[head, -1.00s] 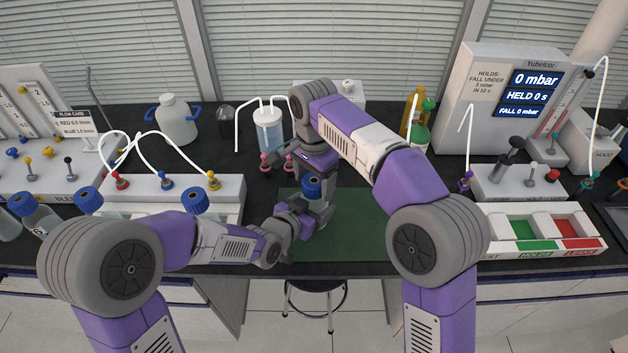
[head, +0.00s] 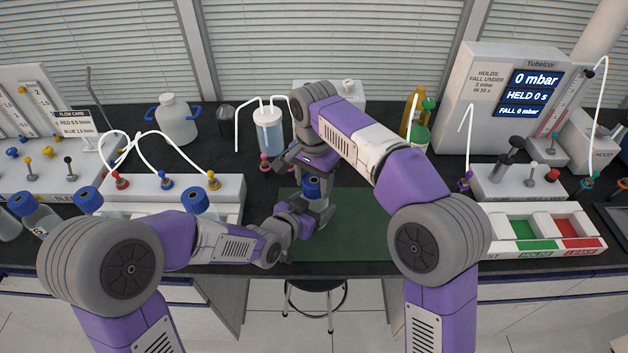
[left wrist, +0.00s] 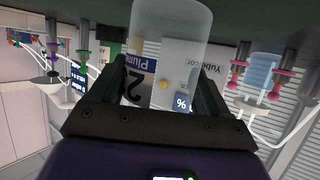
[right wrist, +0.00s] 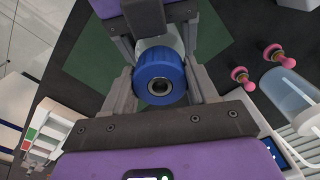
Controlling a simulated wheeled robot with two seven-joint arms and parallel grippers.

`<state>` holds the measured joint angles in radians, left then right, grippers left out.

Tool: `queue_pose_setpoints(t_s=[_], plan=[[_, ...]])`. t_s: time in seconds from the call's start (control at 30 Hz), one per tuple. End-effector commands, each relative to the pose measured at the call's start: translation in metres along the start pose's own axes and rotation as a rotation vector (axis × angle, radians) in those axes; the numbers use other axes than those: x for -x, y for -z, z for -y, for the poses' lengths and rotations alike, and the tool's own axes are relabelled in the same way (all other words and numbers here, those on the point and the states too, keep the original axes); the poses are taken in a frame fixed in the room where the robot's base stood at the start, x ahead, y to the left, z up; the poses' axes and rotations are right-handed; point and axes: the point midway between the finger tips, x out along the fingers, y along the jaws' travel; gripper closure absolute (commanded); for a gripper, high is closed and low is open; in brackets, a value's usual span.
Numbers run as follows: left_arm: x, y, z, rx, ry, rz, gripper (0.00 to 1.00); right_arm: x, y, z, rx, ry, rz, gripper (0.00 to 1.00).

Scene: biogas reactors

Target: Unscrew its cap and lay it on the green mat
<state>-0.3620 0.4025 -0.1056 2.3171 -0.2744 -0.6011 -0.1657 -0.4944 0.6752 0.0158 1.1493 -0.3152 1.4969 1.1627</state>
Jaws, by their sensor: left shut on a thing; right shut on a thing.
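A clear bottle (left wrist: 180,35) with a printed label (left wrist: 140,80) is between the fingers of my left gripper (left wrist: 165,88), which is shut on it. In the head view the bottle is upright over the green mat (head: 355,230), mostly hidden by my arms. Its blue cap (head: 312,187) is on top. In the right wrist view the cap (right wrist: 160,78), with a round hole in its centre, lies between the fingers of my right gripper (right wrist: 160,88), which is shut on it from above. Whether the thread is loose cannot be seen.
Other blue-capped bottles (head: 88,198) stand in the rack at left. A clear vessel with white tubes (head: 268,130) and pink fittings (right wrist: 240,75) is behind. A tray with green and red compartments (head: 545,232) is at right. The mat's right part is clear.

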Motion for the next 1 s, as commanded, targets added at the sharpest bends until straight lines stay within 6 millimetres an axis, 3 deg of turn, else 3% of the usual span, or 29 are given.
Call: queue_pose_setpoints(t_s=[0.2, 0.33, 0.5, 0.77, 0.8, 0.93, 1.0], plan=[[0.0, 0.0006, 0.0001, 0.0, 0.0, -0.001, 1.0, 0.0002, 0.0003, -0.0001, 0.415, 0.001, 0.001, 0.79], [0.0, 0.0005, 0.0, 0.0, 0.0, -0.001, 1.0, 0.0005, -0.0001, 0.0001, 0.601, 0.001, 0.001, 0.79], [0.0, 0.0005, 0.0, 0.0, 0.0, -0.001, 1.0, 0.0005, -0.0001, 0.0001, 0.706, 0.001, 0.001, 0.79], [0.0, 0.0005, 0.0, 0.0, 0.0, -0.001, 1.0, 0.0006, -0.0002, 0.0001, 0.71, 0.001, 0.0, 0.79], [0.0, 0.0005, 0.0, 0.0, 0.0, -0.001, 1.0, 0.0005, -0.0002, 0.0001, 0.71, 0.0, 0.001, 0.39], [0.0, 0.0005, 0.0, 0.0, 0.0, -0.001, 1.0, 0.0006, -0.0002, 0.0001, 0.709, 0.001, 0.0, 0.19], [0.0, 0.0006, 0.0001, 0.0, 0.0, -0.001, 1.0, 0.0006, -0.0002, 0.0001, 0.709, 0.0, 0.0, 0.17]])
